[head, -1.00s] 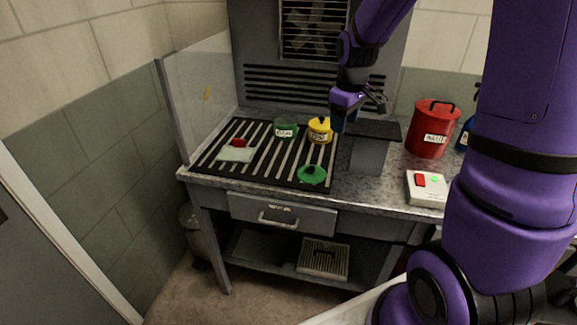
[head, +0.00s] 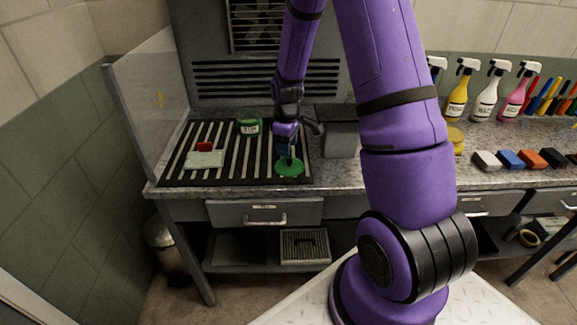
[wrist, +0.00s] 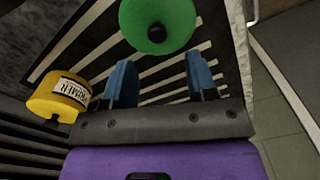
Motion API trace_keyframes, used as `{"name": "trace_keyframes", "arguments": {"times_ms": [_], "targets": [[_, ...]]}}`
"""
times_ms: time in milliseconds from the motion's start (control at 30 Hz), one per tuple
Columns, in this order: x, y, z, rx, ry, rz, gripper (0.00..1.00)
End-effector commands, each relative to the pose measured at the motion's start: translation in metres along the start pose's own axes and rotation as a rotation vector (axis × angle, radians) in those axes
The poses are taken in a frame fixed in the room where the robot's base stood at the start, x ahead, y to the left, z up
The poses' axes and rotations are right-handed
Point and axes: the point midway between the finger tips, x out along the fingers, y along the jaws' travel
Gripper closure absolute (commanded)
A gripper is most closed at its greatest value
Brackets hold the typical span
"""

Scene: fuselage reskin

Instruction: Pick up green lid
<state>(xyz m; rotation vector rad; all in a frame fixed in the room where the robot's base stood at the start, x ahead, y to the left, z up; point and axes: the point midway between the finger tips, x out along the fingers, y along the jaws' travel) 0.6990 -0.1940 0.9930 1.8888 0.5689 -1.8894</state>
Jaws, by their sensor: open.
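The green lid (head: 289,169) lies on the slatted black grille near its front right edge. It also shows in the wrist view (wrist: 170,41) as a round green disc with a dark knob at its centre. My gripper (head: 288,157) is over the lid in the head view and partly covers it. In the wrist view my gripper (wrist: 161,66) is open, with its two blue fingers apart and nothing between them. The lid and knob lie just beyond the fingertips, roughly centred between them.
A green labelled pot (head: 249,128) stands further back on the grille (head: 230,175). A pale pad (head: 205,160) with a red piece lies left. A grey box (head: 340,138) stands right of my arm.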

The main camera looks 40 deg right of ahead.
Motion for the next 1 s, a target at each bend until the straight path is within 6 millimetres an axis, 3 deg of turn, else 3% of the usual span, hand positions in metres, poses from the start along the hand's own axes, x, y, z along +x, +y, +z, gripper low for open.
{"name": "trace_keyframes", "arguments": {"times_ms": [433,767,1000], "targets": [[0.048,0.002,0.007,0.0,-0.001,-0.001,0.48],[0.053,0.002,0.006,0.001,0.001,0.002,0.48],[0.053,0.002,0.006,0.0,0.001,0.001,0.99]]}}
